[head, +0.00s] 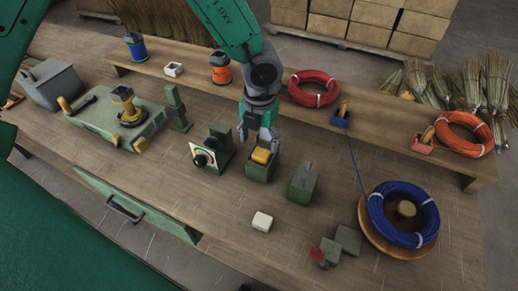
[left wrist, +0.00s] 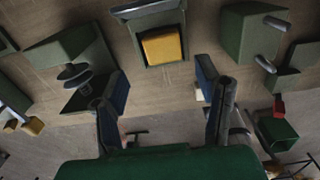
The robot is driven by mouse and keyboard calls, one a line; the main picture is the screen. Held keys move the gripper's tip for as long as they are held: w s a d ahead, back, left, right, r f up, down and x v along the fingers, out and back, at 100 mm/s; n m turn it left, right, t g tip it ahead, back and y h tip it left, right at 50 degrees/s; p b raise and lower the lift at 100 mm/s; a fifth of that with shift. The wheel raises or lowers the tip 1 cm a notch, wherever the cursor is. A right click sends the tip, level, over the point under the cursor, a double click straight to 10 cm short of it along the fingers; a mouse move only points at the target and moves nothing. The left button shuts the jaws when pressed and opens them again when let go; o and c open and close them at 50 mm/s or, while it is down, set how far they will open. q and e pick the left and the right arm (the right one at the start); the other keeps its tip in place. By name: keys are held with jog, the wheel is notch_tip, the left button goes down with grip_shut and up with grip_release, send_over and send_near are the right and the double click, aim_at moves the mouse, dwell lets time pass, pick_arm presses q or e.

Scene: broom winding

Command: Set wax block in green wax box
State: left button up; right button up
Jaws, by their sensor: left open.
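The yellow wax block (head: 261,156) sits within the walls of the open green wax box (head: 260,173) near the middle of the bench. The left wrist view also shows the yellow block (left wrist: 162,47) inside the box (left wrist: 152,17). My left gripper (head: 258,133) is above and just behind the box in the head view. Its two fingers are spread with nothing between them, as the left wrist view (left wrist: 166,98) shows, and stand apart from the block. My right gripper is not in view.
A green device with a dial (head: 205,158) stands left of the box, and a green block-shaped tool (head: 303,184) stands right. A small white block (head: 262,221) lies in front. A blue coil (head: 403,214) is at right. A raised shelf (head: 190,66) runs behind.

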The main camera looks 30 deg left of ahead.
aim_at(260, 155)
pick_arm(q)
notch_tip(260, 155, up, 7)
dwell(0.3)
jog(key=shift+d, duration=0.1)
jog(key=shift+s+d, duration=0.1)
